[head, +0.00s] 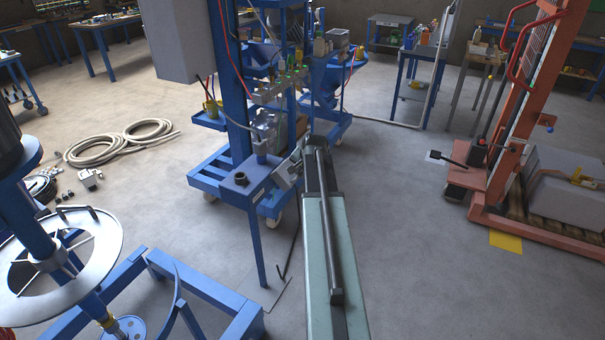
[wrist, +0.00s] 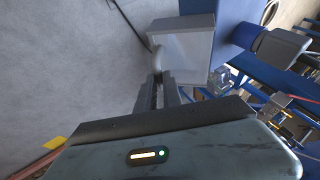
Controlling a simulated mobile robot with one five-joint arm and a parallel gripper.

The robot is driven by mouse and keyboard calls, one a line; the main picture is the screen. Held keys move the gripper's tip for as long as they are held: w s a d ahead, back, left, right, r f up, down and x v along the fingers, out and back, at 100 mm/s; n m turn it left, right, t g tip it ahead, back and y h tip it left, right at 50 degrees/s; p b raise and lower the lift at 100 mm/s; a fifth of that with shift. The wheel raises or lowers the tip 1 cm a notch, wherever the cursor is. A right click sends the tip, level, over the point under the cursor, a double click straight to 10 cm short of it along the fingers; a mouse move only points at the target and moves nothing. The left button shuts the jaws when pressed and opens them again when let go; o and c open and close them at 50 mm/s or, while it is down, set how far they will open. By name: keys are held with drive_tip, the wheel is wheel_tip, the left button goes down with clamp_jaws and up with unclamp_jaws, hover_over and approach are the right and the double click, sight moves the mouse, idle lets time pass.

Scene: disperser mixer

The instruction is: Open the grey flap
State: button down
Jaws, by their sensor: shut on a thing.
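The grey flap (head: 284,175) is on the right side of a small blue housing on the blue machine. In the wrist view the flap (wrist: 184,48) is a light grey panel with a darker grey rim. A pale rounded handle (wrist: 155,58) shows along its near edge, partly hidden by my fingers. My gripper (wrist: 157,84) is shut on this handle, its dark fingers pointing at the flap. In the head view my arm reaches forward to the flap, and its end hides the gripper's fingertips and part of the flap.
A blue frame (head: 210,292) stands at the lower left. An orange lifter (head: 500,165) stands at the right. The grey floor (head: 400,240) between my arm and the lifter is clear.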

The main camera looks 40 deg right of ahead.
drive_tip(key=shift+w+a, duration=0.25)
drive_tip(key=shift+w, duration=0.05)
drive_tip(key=c, duration=1.5)
unclamp_jaws()
drive_tip(key=shift+w, duration=0.1)
drive_tip(key=p+v, duration=0.6)
drive_tip(key=v, duration=0.2)
drive_tip(key=shift+d, duration=0.1)
drive_tip(key=shift+c, duration=0.3)
